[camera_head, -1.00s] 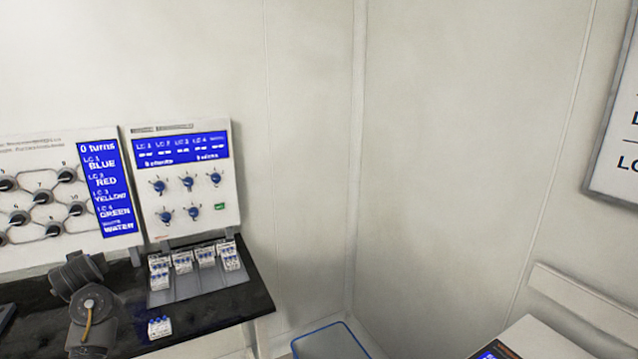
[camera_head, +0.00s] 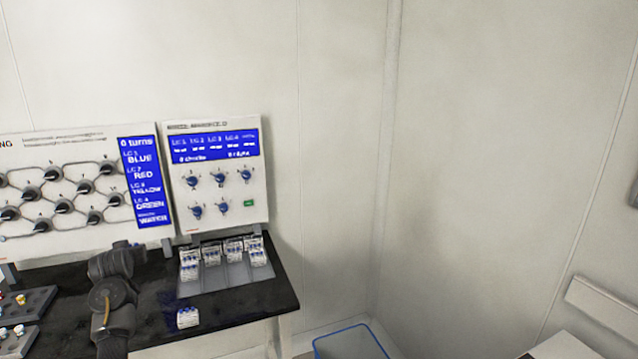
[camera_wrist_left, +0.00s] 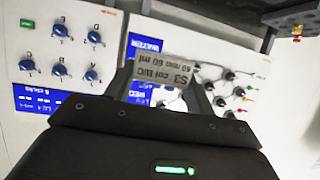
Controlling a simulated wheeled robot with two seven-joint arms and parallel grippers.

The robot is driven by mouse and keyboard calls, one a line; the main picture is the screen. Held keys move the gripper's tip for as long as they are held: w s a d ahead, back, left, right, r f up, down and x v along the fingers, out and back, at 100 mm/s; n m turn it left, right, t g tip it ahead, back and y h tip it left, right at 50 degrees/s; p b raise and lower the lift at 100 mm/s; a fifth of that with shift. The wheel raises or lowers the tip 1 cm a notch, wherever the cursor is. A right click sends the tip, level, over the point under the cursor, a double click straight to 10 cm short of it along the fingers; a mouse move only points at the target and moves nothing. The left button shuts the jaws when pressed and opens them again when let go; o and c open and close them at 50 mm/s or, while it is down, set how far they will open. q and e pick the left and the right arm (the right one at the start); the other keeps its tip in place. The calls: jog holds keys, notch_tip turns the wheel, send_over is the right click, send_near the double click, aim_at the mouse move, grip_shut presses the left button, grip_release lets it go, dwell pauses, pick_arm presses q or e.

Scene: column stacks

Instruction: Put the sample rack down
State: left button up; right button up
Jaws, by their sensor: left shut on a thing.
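My left gripper (camera_wrist_left: 158,84) is shut on a pale labelled piece (camera_wrist_left: 172,72), which I take to be the sample rack. Its printed label shows upside down between the fingers in the left wrist view; the rest of it is hidden. In the head view my left arm comes in at the lower left over the black bench (camera_head: 240,306), and its fingers and load cannot be made out. Whether the load touches a surface cannot be told. My right gripper is not in view.
A grey tray (camera_head: 225,277) with several small blue-and-white racks (camera_head: 258,257) stands at the bench's back right. One more such rack (camera_head: 187,318) stands in front. Dark racks (camera_head: 22,305) lie at left. A valve panel (camera_head: 80,195) and knob panel (camera_head: 218,180) back the bench.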

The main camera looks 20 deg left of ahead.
pick_arm(q)
jog(key=s+d+f+m+h, duration=0.1)
jog(key=s+d+f, duration=0.4)
jog(key=d+f, duration=0.45)
jog(key=w+d+r+m+t+h, duration=0.1)
jog(key=w+d+r+m+h, duration=0.1)
jog(key=d, duration=0.6)
jog(key=w+d+r+m+t+h, duration=0.1)
jog(key=w+d, duration=0.2)
jog(key=d, duration=0.4)
jog(key=w+d+r+m+t+h, duration=0.1)
jog(key=w+d+r+m+h, duration=0.1)
jog(key=d, duration=0.6)
jog(key=s+d+r+m+h, duration=0.15)
jog(key=s+d+r, duration=0.25)
jog(key=d+r, duration=0.4)
jog(key=s+d+r+m+h, duration=0.1)
jog(key=s+d+r+h, duration=0.15)
jog(key=d+r, duration=0.6)
notch_tip(320, 180, down, 9)
jog(key=d+b, duration=0.1)
jog(key=b, duration=0.6)
jog(key=shift+s+d+f+y, duration=0.15)
jog(key=shift+s+d+y, duration=0.2)
jog(key=shift+s+y, duration=0.05)
